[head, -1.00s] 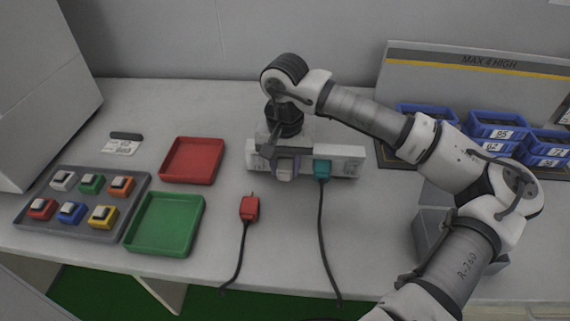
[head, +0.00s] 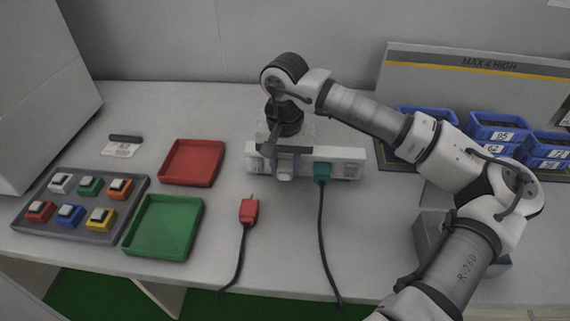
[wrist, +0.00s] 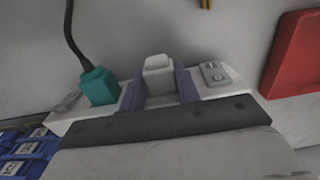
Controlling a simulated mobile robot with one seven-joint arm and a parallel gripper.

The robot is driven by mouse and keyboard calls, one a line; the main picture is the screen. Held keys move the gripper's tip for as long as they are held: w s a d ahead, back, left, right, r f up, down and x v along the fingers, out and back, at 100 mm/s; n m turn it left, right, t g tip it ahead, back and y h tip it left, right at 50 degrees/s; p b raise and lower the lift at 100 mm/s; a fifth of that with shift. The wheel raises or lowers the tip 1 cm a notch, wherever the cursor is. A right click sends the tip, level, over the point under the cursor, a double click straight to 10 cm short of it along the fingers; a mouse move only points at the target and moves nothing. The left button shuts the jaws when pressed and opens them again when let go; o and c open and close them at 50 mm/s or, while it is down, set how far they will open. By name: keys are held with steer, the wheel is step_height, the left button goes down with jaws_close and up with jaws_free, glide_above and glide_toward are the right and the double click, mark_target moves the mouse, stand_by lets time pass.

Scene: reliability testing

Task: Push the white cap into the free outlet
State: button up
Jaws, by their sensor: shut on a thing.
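My gripper (head: 286,163) is over the white power strip (head: 345,155), left of the teal plug (head: 322,171). Its purple-grey fingers are shut on the white cap (head: 285,174).
A red plug (head: 249,211) on a black cord lies in front of the strip. A red tray (head: 192,162), a green tray (head: 163,226) and a grey button box (head: 125,190) are at left. Blue bins (head: 497,132) stand at right.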

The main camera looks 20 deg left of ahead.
steer(key=o, duration=1.1)
steer(key=shift+c, duration=0.2)
steer(key=shift+r, duration=0.1)
